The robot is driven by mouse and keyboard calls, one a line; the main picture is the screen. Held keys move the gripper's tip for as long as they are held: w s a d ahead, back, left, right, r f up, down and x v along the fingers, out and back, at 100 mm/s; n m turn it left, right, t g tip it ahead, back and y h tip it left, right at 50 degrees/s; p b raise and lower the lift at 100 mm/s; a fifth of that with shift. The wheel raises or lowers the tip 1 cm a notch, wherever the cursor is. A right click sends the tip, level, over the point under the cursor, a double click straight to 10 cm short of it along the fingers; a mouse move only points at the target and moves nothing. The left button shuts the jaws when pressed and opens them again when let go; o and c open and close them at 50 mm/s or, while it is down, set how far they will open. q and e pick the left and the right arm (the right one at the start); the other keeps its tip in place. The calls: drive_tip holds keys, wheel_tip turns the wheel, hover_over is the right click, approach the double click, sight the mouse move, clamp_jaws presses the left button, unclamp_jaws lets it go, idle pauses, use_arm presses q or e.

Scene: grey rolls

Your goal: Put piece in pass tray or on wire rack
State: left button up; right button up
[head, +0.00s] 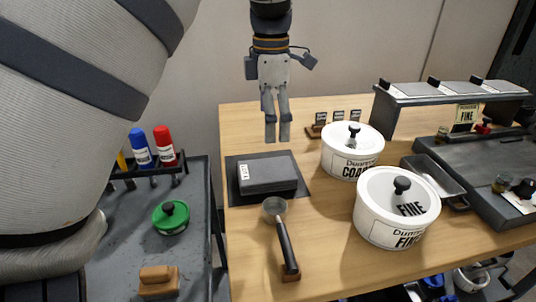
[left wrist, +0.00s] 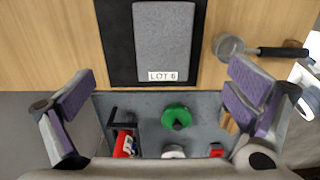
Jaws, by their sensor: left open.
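A dark grey block (head: 268,174) with a white label lies on a black mat (head: 301,187) at the table's left side. In the left wrist view the block (left wrist: 163,38) reads "LOT 6". My left gripper (head: 277,136) points down and appears above the table near the block. In the left wrist view it (left wrist: 165,98) is open and empty, with the block beyond its fingers. A dark metal tray (head: 436,176) sits at the right; I cannot tell whether it is the pass tray. I cannot make out a wire rack. My right gripper is not in view.
Two white lidded pots, one marked COARSE or similar (head: 343,162) and one FINE (head: 385,226), stand mid-table. A scoop (head: 284,240) lies in front of the mat. A dark grey cart (head: 196,222) at left holds a green-lidded container (head: 171,217) and bottles.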

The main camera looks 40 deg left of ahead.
sight(266, 169)
use_arm(q)
drive_tip(key=f, duration=0.8)
drive_tip(key=s+f, duration=0.1)
drive_tip(key=f, duration=0.2)
drive_tip(key=shift+s+a+f, duration=0.1)
drive_tip(key=shift+f, duration=0.3)
drive_tip(key=shift+r, duration=0.1)
drive_tip(key=c, duration=1.5)
